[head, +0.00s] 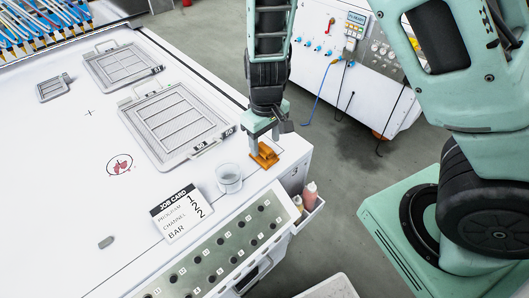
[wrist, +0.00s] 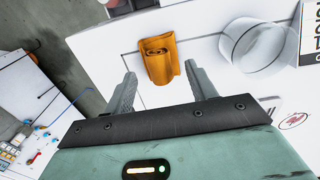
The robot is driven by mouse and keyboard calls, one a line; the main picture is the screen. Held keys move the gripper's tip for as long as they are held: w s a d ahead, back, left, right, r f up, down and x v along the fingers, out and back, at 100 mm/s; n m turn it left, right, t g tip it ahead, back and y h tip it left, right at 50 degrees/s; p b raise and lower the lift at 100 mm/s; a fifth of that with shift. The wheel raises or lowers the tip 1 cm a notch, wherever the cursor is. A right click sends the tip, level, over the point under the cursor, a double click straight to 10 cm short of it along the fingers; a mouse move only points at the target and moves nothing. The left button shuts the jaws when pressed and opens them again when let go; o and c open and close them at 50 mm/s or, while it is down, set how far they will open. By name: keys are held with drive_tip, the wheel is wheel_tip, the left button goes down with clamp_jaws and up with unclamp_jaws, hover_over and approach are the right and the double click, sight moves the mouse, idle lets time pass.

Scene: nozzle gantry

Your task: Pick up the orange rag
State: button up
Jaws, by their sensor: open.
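The orange rag (head: 264,155) lies folded on the white table near its right corner in the head view. In the wrist view the rag (wrist: 157,60) is beyond my fingertips, roughly in line with the gap between them. My gripper (head: 264,139) points down at the rag in the head view. In the wrist view my gripper (wrist: 160,84) has its two fingers wide apart with nothing between them. I cannot tell how much height is left between the fingertips and the rag.
A clear cup (head: 229,178) stands just left of the rag. A job card (head: 181,213) lies farther left, above a panel of black knobs (head: 222,241). Bottles (head: 309,193) sit in a side holder. Grey frames (head: 177,127) lie on the table.

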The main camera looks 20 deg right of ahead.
sight(264, 147)
wheel_tip(264, 147, down, 3)
drive_tip(key=shift+w+f, duration=0.1)
drive_tip(key=shift+w, duration=0.05)
drive_tip(key=c, duration=1.1)
drive_tip(key=shift+o, duration=0.2)
wheel_tip(264, 147, up, 9)
drive_tip(key=shift+a+f, duration=0.1)
drive_tip(key=shift+f, duration=0.05)
drive_tip(key=shift+r+p, duration=0.3)
drive_tip(key=shift+r, duration=0.4)
